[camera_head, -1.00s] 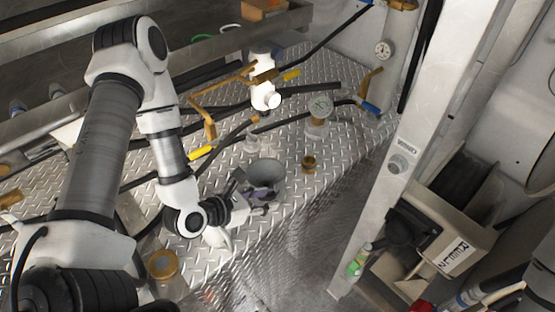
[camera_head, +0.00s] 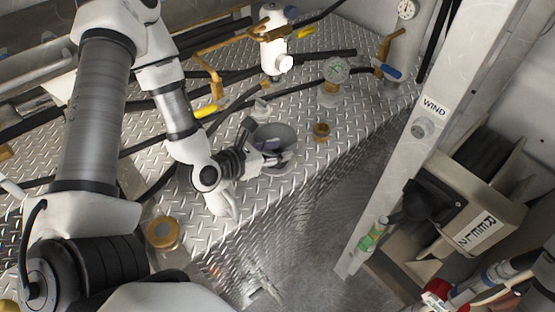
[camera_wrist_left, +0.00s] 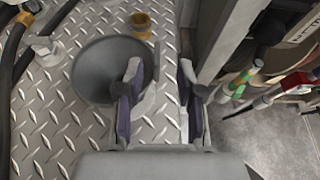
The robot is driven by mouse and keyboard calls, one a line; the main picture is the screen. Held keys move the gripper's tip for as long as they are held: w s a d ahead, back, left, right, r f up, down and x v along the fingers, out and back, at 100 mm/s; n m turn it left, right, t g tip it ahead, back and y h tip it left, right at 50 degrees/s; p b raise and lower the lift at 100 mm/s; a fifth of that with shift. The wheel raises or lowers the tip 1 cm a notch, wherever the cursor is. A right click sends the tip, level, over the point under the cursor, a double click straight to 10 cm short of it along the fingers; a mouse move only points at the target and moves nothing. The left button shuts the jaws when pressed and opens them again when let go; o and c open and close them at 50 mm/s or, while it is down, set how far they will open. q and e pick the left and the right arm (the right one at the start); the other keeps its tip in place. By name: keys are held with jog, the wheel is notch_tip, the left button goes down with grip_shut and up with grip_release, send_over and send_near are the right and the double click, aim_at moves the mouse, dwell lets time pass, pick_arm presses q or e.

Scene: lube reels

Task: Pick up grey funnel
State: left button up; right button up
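The grey funnel (camera_head: 279,133) sits on the diamond-plate deck, its wide round mouth facing up. It also shows in the left wrist view (camera_wrist_left: 92,68), left of centre. My left gripper (camera_head: 268,147) is at the funnel's near side and covers part of its rim in the head view. In the left wrist view the gripper (camera_wrist_left: 160,82) has its two fingers apart with bare deck between them. The left finger overlaps the funnel's right rim; I cannot tell whether it touches. The funnel's lower part is hidden. My right gripper is not in view.
A brass fitting (camera_head: 321,130) stands right of the funnel, and a pressure gauge (camera_head: 337,70) stands behind it. Black hoses and yellow-handled valves lie behind and left. The deck edge drops off at the near right. A metal post (camera_head: 405,150) and a reel box (camera_head: 480,225) stand right.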

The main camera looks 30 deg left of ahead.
aim_at(289, 145)
pick_arm(q)
jog(key=x, duration=0.3)
jog(key=p+x, duration=0.1)
jog(key=shift+w+a, duration=0.2)
jog(key=shift+w, duration=0.05)
jog(key=shift+w+d+f, duration=0.15)
jog(key=shift+w+d, duration=0.1)
jog(key=shift+w, duration=0.15)
grip_shut()
